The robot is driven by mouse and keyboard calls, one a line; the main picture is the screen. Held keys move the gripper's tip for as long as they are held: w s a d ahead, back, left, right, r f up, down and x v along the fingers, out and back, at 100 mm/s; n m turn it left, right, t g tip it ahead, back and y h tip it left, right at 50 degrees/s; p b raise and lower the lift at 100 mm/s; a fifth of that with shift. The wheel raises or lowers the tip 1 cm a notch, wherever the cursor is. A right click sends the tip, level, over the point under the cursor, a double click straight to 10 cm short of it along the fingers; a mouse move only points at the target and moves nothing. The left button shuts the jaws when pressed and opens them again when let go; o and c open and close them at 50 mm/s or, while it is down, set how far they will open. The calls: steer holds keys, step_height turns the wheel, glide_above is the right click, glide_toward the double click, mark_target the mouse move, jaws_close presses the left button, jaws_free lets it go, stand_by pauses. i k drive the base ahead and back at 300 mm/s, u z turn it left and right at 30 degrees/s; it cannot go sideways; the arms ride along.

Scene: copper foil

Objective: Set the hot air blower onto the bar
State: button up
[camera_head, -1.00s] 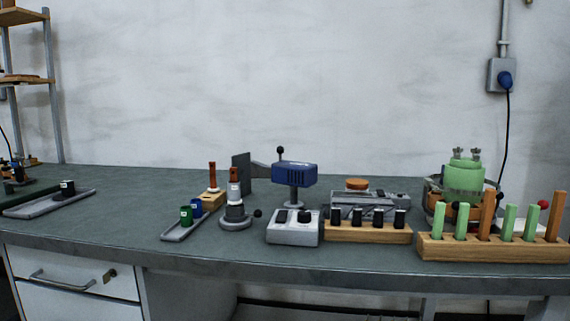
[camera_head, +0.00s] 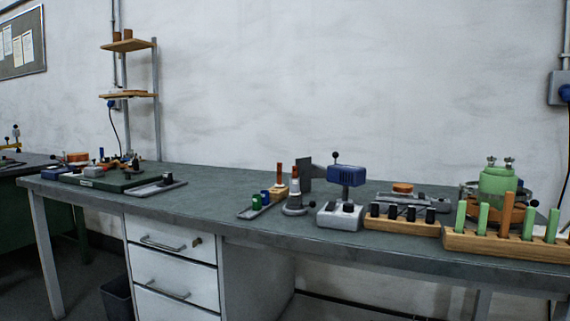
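A blue vented box (camera_head: 346,175), which looks like the hot air blower, sits on a short post above a grey control base (camera_head: 338,216) with dark knobs. It stands on the long grey-green bench (camera_head: 225,188), right of the middle of the head view. A thin dark rod with a ball end rises behind it. I cannot tell which thing is the bar. My gripper is not in view.
Right of the blower are a wooden rack of black-capped pieces (camera_head: 402,226), a wooden block with green sticks (camera_head: 506,248) and a green vessel (camera_head: 496,184). A grey tray (camera_head: 158,189) lies left. A bin (camera_head: 117,298) stands below.

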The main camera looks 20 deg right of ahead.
mark_target(347, 176)
steer(key=u, duration=1.05)
steer(key=i, duration=0.8)
steer(key=z, duration=0.35)
